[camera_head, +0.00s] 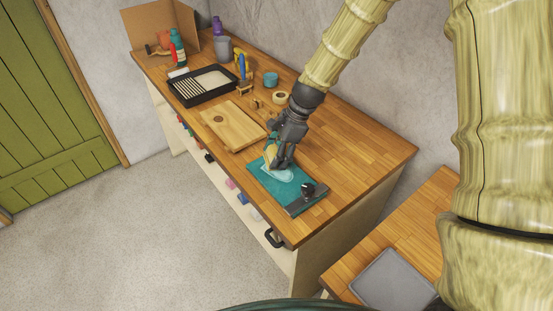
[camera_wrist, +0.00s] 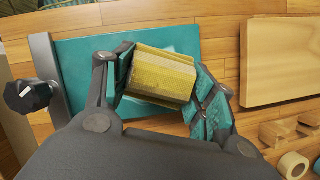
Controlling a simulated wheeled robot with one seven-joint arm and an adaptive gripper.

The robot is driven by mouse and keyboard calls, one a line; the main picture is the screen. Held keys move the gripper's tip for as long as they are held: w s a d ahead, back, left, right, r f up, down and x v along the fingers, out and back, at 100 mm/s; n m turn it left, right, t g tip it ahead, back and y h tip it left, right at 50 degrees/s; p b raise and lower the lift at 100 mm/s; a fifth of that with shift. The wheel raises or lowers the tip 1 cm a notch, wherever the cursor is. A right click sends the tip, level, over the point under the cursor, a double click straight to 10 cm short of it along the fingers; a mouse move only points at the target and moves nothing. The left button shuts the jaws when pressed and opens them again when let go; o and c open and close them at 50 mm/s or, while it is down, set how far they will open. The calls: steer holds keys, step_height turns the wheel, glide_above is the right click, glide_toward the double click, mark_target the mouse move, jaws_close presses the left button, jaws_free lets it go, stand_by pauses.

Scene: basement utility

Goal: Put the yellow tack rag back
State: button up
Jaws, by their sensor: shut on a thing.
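The yellow tack rag (camera_wrist: 160,75) looks like a folded, ribbed yellow block in the wrist view. My gripper (camera_wrist: 163,80) is shut on it, with a teal-padded finger on each side. In the head view, my gripper (camera_head: 277,160) points down over the teal board (camera_head: 305,190), and a bit of yellow rag (camera_head: 269,153) shows beside the fingers. The board also lies behind the rag in the wrist view (camera_wrist: 80,65). I cannot tell whether the rag touches the board. A pale patch (camera_head: 281,175) shows on the board by the fingertips.
A metal bar with a black knob (camera_head: 308,189) crosses the board's near end. A wooden board (camera_head: 232,126) lies beyond it, then a black tray (camera_head: 203,86). A tape roll (camera_head: 281,98) and small wooden pieces stand nearby. The bench (camera_head: 365,152) is clear on the right.

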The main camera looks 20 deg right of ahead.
steer(key=shift+f+p, duration=0.55)
steer(key=shift+f, duration=0.95)
steer(key=o, duration=1.2)
steer(key=shift+f, duration=0.1)
steer(key=shift+c, duration=0.2)
steer(key=b+v, duration=0.3)
steer(key=v, duration=0.9)
